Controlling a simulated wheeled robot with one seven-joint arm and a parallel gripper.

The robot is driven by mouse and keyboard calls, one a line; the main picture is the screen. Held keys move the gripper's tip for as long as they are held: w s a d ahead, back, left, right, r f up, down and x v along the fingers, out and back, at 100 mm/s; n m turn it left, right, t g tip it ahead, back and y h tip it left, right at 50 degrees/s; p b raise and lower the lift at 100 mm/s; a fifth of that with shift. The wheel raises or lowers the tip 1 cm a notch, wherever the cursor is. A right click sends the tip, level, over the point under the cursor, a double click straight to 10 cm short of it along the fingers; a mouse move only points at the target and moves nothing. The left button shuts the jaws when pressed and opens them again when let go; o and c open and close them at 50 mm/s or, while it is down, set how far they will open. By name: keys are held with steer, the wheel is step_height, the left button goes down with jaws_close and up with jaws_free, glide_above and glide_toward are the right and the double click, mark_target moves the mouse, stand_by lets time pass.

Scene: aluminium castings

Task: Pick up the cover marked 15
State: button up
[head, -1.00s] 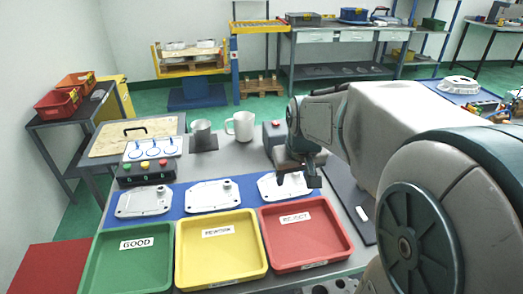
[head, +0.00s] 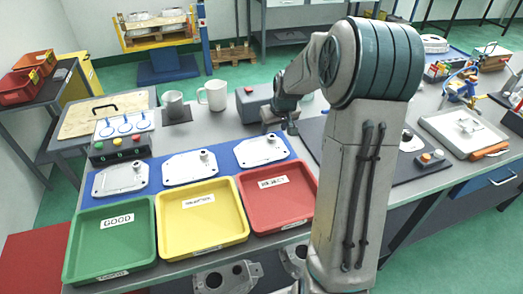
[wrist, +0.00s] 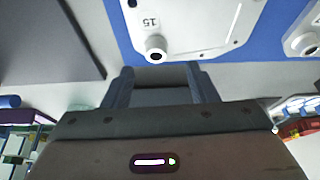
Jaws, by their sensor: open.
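The cover marked 15 (wrist: 190,22) is a pale metal plate with a round boss and small holes, lying on a blue mat (wrist: 260,62). Its number reads in the wrist view. It appears to be the rightmost of three covers in the head view (head: 260,151), where its number is too small to read. My gripper (wrist: 162,82) is open and empty, its fingers just short of the boss edge in the wrist view. In the head view my gripper (head: 281,128) is at the back edge of that cover, apart from it as far as I can tell.
Two similar covers, middle (head: 190,168) and left (head: 120,179), lie on the mat. Green (head: 75,262), yellow (head: 202,246) and red (head: 308,215) trays stand in front. A grey box (head: 250,103), white mug (head: 214,95) and metal cup (head: 173,104) stand behind.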

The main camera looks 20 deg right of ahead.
mark_target(273, 134)
steer(key=shift+d+p+x, duration=0.15)
steer(key=shift+p+x, duration=0.1)
steer(key=shift+x, duration=1.25)
steer(key=shift+d+p+x, duration=0.15)
steer(key=shift+p+x, duration=0.05)
steer(key=shift+x, duration=1.25)
steer(key=shift+w+r, duration=0.1)
steer(key=shift+w, duration=0.05)
jaws_close()
